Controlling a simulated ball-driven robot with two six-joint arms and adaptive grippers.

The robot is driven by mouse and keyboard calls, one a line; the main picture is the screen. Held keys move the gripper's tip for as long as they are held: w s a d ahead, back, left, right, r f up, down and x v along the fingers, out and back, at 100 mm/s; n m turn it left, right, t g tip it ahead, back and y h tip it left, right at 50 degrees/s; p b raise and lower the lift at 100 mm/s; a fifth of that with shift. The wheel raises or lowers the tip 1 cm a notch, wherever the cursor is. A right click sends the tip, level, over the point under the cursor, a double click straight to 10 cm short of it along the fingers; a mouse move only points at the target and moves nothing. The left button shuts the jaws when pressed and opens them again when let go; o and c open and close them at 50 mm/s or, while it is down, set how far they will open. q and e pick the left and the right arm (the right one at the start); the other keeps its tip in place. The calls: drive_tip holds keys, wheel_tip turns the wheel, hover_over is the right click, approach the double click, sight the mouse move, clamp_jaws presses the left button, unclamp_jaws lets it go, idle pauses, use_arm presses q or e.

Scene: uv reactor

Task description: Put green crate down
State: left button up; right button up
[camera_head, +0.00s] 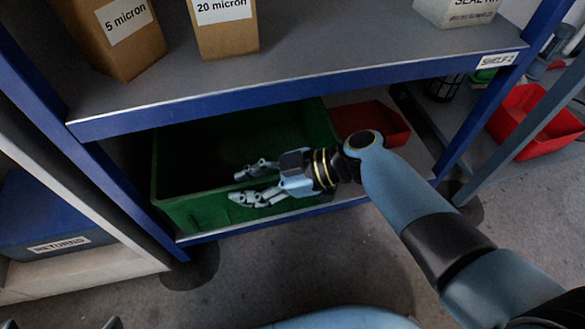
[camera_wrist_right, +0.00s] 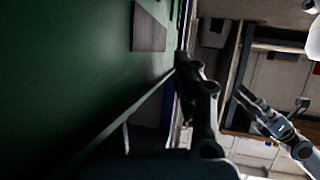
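The green crate (camera_head: 200,210) sits on the lower shelf of a blue-framed rack, under the upper shelf board, which hides its back part. In the right wrist view its green wall (camera_wrist_right: 75,65) fills the left side. My right gripper (camera_head: 244,186) is at the crate's front rim, pointing left, its two fingers spread apart. Whether a finger touches the rim I cannot tell. One dark finger shows close up in the right wrist view (camera_wrist_right: 200,100). My left gripper (camera_wrist_right: 246,97) shows at the right of that view, with its fingers apart, clear of the crate.
A red bin (camera_head: 372,125) stands right of the crate on the lower shelf. The upper shelf (camera_head: 300,63) holds two brown boxes (camera_head: 226,30) and a white container (camera_head: 452,10). A blue RETURNS bin (camera_head: 45,225) is at left, another red bin (camera_head: 535,125) at right. Floor in front is clear.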

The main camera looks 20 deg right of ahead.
use_arm(q)
drive_tip(key=r+g+p, duration=0.1)
drive_tip(key=w+r+g+p, duration=0.1)
drive_tip(key=g, duration=0.1)
drive_tip(key=r+g+p, duration=0.1)
drive_tip(key=shift+w+a+r, duration=0.15)
drive_tip(key=shift+a+r, duration=0.1)
drive_tip(key=shift+r, duration=0.05)
use_arm(e)
drive_tip(key=v, duration=1.1)
drive_tip(key=shift+f, duration=0.1)
drive_tip(key=s+d+f+m+h, duration=0.3)
drive_tip(key=s+d+m+h, duration=0.5)
drive_tip(key=s, duration=0.4)
drive_tip(key=s+d+r+m+t+h, duration=0.3)
drive_tip(key=d+r+m+h, duration=0.1)
drive_tip(key=d+r+m, duration=0.3)
drive_tip(key=shift+r, duration=0.85)
drive_tip(key=shift+s, duration=0.1)
